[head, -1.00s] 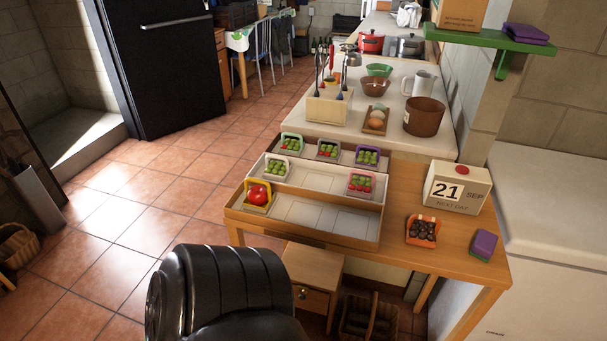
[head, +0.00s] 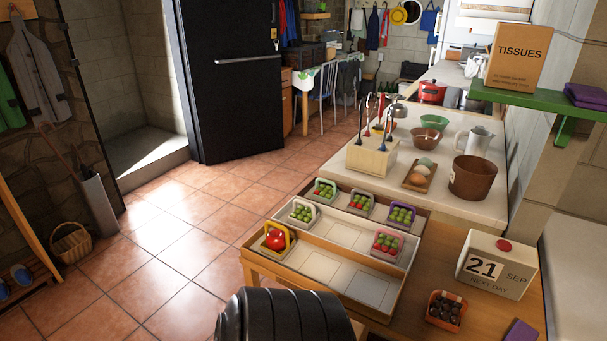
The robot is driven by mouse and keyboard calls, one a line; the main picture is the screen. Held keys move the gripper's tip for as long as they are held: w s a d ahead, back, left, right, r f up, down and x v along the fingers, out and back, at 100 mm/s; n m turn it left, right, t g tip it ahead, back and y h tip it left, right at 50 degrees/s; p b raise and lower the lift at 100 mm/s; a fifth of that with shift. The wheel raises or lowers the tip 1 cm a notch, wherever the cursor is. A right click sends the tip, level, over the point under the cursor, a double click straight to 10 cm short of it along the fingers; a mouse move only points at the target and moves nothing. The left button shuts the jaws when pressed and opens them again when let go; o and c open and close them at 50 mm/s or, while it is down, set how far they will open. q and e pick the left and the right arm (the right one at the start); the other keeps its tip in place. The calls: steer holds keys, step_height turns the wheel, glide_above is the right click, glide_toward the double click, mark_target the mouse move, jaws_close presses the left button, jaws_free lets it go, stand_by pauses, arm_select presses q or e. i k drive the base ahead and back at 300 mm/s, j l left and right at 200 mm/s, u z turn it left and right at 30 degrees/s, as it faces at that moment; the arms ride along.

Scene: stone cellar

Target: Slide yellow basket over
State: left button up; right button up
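The yellow basket (head: 292,238) is in the head view, in the left end of the front, lowest tier of a stepped wooden tray (head: 345,298) on the wooden table. It is upright, with a yellow handle and a red tomato-like item (head: 274,239) in it. The rest of that front tier is bare, with pale marked panels. The middle tier holds a white basket (head: 296,214) at left and a pink basket (head: 388,243) at right. The back tier holds green, grey and purple baskets. Neither gripper shows; only a black part of my own body shows at the bottom.
An orange basket (head: 446,309) of dark items and a calendar block (head: 496,265) sit on the table right of the tray. Behind are a utensil holder (head: 371,160), an egg tray (head: 418,176) and a brown pot (head: 473,178). Tiled floor (head: 180,235) is open at left.

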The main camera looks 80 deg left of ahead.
mark_target(278, 244)
steer(key=i+u, duration=0.15)
steer(key=u, duration=1.1)
